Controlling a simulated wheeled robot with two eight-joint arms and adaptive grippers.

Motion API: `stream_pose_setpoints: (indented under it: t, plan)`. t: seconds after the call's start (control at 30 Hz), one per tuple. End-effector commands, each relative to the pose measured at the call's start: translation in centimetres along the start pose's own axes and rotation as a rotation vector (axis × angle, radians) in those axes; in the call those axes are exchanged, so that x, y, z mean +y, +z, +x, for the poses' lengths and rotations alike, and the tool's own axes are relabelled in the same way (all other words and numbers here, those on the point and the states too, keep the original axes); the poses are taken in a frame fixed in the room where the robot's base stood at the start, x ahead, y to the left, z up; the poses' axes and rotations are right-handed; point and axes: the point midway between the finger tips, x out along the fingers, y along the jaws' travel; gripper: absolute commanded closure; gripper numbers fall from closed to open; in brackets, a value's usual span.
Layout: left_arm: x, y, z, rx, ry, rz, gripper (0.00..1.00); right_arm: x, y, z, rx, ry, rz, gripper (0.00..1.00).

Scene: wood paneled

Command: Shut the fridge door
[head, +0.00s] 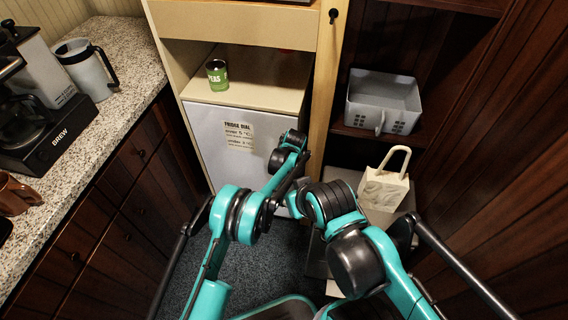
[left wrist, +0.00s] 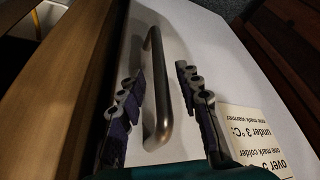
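The white fridge door (head: 215,135) sits low in the cream cabinet and looks nearly flush with it. I cannot tell whether a gap remains along its edge. A paper fridge dial note is stuck on it. In the left wrist view, the door's grey bar handle (left wrist: 156,95) lies between the two fingers of my left gripper (left wrist: 160,77). The fingers are apart, with space between the handle and the right finger. In the head view my left arm reaches to the door's right side and hides the handle. My right gripper is hidden behind its own arm.
A green can (head: 217,75) stands on the shelf above the fridge. A grey basket (head: 384,103) is on the right shelf, with a cream bag (head: 384,190) below. A granite counter (head: 128,58) with a coffee maker (head: 45,125) runs along the left. Carpet is clear before the fridge.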

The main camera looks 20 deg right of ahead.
Motion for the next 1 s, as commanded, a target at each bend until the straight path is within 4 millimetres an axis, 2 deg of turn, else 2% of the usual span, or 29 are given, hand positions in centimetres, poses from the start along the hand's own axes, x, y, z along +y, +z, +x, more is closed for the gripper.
stream_pose_setpoints:
  t: [0.13, 0.23, 0.5, 0.7, 1.0]
  plan:
    - [0.0, -0.1, -0.6, 0.001, 0.0, 0.0, 0.66, 0.0, 0.0, 0.0, 0.0, 0.0, 0.0, 0.66]
    - [0.0, -0.1, -1.9, 0.001, 0.0, 0.0, 0.66, 0.0, 0.0, 0.0, 0.0, 0.0, 0.0, 0.66]
    - [0.1, 0.0, -7.7, 0.0, 0.0, 0.002, 0.66, 0.0, 0.0, 0.0, 0.0, 0.0, 0.0, 0.66]
    - [0.1, 0.0, -10.9, 0.0, 0.0, 0.001, 0.66, 0.0, 0.0, 0.0, 0.0, 0.0, 0.0, 0.66]
    - [0.1, 0.1, -12.0, 0.0, 0.0, 0.001, 0.66, 0.0, 0.0, 0.0, 0.0, 0.0, 0.0, 0.66]
